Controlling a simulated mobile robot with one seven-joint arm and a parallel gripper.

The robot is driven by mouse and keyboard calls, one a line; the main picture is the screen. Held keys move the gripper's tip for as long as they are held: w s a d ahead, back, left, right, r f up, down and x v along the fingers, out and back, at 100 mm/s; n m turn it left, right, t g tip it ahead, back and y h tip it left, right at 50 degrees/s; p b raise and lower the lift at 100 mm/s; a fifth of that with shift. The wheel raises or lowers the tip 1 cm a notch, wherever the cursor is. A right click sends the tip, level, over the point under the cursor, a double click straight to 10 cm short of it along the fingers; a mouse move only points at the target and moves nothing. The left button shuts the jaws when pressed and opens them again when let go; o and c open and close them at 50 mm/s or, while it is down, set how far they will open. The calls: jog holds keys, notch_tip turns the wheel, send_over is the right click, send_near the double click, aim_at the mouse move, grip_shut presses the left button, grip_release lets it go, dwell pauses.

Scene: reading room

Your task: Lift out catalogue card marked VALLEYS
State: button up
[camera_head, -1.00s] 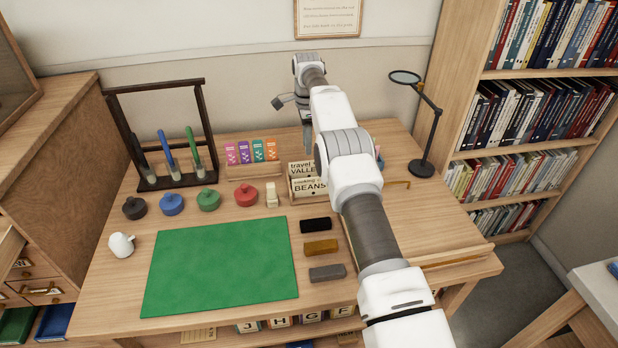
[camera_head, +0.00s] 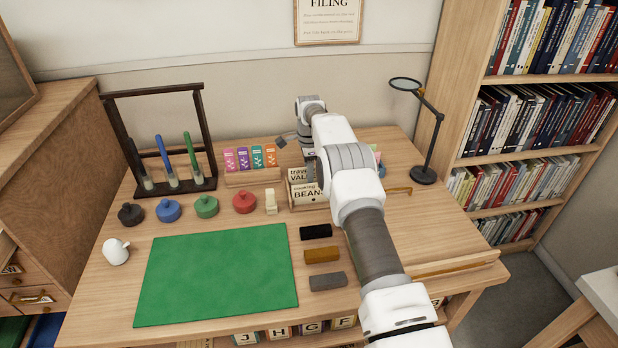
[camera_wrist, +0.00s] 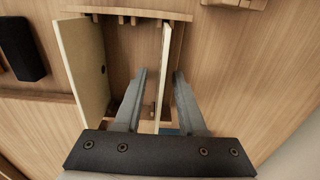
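The card marked VALLEYS (camera_head: 298,177), its text partly covered by my arm, stands upright at the back of a small wooden card holder (camera_head: 307,207). A card marked BEANS (camera_head: 308,193) stands in front of it. In the wrist view, my gripper (camera_wrist: 160,76) is open. Its two fingers are on either side of the thin, edge-on rear card (camera_wrist: 164,65), which appears to be VALLEYS; its lettering is not visible there. A gap shows beside the card, and I cannot tell whether either finger touches it. The other card (camera_wrist: 82,68) stands left of both fingers.
A rack of coloured cards (camera_head: 252,177) stands left of the holder. A cream stamp-like piece (camera_head: 271,202) and a black block (camera_head: 316,231) are close by. A magnifier lamp (camera_head: 423,174) stands to the right. The green mat (camera_head: 218,275) is bare.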

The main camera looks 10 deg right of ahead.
grip_shut()
dwell(0.4)
